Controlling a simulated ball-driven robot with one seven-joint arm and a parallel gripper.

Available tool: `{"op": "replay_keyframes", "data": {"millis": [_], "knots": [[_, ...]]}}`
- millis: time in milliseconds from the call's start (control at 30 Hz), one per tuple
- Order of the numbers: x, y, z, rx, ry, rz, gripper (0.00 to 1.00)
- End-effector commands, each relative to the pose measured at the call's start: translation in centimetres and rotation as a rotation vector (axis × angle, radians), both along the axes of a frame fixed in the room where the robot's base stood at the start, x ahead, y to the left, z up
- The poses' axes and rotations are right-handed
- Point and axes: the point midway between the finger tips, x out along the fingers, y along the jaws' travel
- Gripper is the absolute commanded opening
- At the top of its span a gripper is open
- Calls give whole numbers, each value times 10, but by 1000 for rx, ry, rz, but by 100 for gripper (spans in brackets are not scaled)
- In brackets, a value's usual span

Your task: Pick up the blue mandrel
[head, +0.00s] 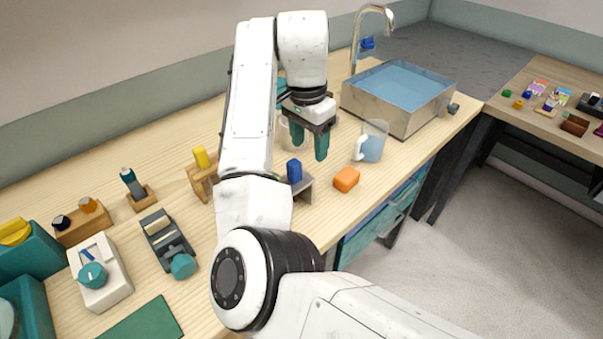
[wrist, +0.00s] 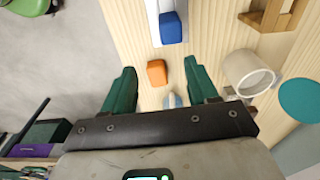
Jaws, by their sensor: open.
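The blue mandrel (head: 294,171) appears as a blue block on a grey stand (head: 304,188), partly hidden behind my arm link in the head view. In the wrist view the blue mandrel (wrist: 171,27) is near the top edge, on a pale strip of its stand. My gripper (head: 309,150) is open and empty, pointing down above the table, behind and a little right of the mandrel in the head view. In the wrist view its green fingers (wrist: 160,70) are spread apart, with the mandrel beyond their tips.
An orange block (head: 346,179) lies right of the stand; in the wrist view it (wrist: 157,72) shows between the fingertips. A glass jug (head: 372,143) and a water-filled sink (head: 405,90) stand farther right. A pale cup (wrist: 250,73) and wooden stand (wrist: 272,15) are close by.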

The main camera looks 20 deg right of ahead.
Motion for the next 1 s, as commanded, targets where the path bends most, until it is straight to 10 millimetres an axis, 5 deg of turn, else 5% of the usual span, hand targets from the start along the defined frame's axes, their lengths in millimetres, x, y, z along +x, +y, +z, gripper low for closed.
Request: {"op": "replay_keyframes", "data": {"millis": [100,267,1000], "knots": [[9,26,21,44,10,-12,58],[11,41,31,66,23,-21,58],[11,38,-51,68,26,-21,58]]}}
